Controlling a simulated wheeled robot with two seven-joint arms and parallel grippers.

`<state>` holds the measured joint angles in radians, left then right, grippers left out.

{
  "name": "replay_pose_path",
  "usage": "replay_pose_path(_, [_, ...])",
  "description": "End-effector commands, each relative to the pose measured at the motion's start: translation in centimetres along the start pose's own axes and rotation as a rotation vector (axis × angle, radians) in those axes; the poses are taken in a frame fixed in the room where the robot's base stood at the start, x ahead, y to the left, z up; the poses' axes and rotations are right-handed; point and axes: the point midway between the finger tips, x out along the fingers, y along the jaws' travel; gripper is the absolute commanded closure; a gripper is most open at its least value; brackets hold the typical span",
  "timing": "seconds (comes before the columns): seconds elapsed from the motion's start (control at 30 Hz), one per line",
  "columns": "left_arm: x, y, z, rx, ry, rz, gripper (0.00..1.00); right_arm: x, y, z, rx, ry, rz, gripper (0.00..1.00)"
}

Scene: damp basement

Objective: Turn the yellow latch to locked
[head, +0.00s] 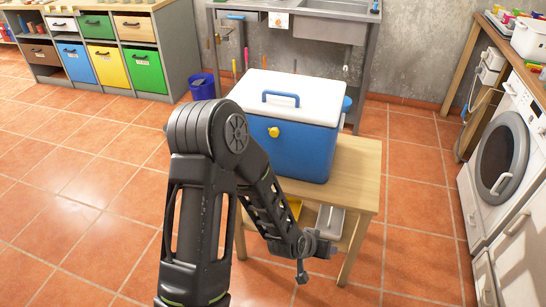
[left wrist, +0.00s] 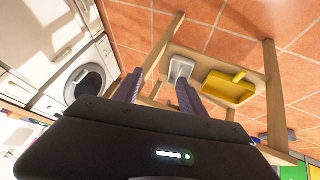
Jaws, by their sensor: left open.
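A blue cooler (head: 300,147) with a white lid (head: 320,97) and a blue handle stands on a small wooden table (head: 358,172). The yellow latch (head: 273,132) is a small knob on the cooler's front face, near the top. My left arm covers the cooler's lower left part. My left gripper (head: 301,272) is below and in front of the cooler, near the table's front, away from the latch. In the left wrist view its two fingers (left wrist: 159,82) are apart with nothing between them. The cooler and latch do not show there. My right gripper is not in view.
A yellow dustpan-like tray (left wrist: 228,88) and a grey container (left wrist: 181,69) sit on the table's lower shelf. A washing machine (head: 498,150) stands at the right, a steel sink (head: 330,28) behind, and drawers (head: 98,60) at the back left. The tiled floor at left is clear.

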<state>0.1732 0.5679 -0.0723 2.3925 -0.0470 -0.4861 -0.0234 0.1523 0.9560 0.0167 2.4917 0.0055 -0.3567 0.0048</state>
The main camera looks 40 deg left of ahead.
Motion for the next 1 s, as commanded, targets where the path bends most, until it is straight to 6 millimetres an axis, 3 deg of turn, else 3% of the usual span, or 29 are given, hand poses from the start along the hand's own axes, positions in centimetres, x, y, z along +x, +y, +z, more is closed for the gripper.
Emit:
replay_pose_path(0.03, [2.5, -2.7, -2.5, 0.001, 0.118, -0.02, 0.51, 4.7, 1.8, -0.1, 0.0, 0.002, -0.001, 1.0])
replay_pose_path(0.17, [1.6, -7.6, -10.8, 0.009, 0.395, -0.073, 0.51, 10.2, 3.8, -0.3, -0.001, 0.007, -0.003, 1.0])
replay_pose_path(0.3, [-2.6, -12.5, -17.6, 0.017, 0.667, -0.135, 0.51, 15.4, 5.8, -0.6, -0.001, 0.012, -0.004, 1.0])
replay_pose_path(0.4, [-6.3, -15.1, -20.6, 0.024, 0.819, -0.174, 0.51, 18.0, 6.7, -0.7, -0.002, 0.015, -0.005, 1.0])
replay_pose_path(0.5, [-9.5, -16.8, -22.3, 0.027, 0.924, -0.204, 0.51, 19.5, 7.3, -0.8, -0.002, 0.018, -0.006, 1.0])
replay_pose_path(0.63, [-12.0, -17.8, -23.4, 0.03, 0.993, -0.225, 0.51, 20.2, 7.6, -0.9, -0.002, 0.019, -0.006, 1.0])
replay_pose_path(1.0, [-12.6, -17.9, -23.7, 0.03, 1.003, -0.228, 0.51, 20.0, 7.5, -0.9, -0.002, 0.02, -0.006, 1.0])
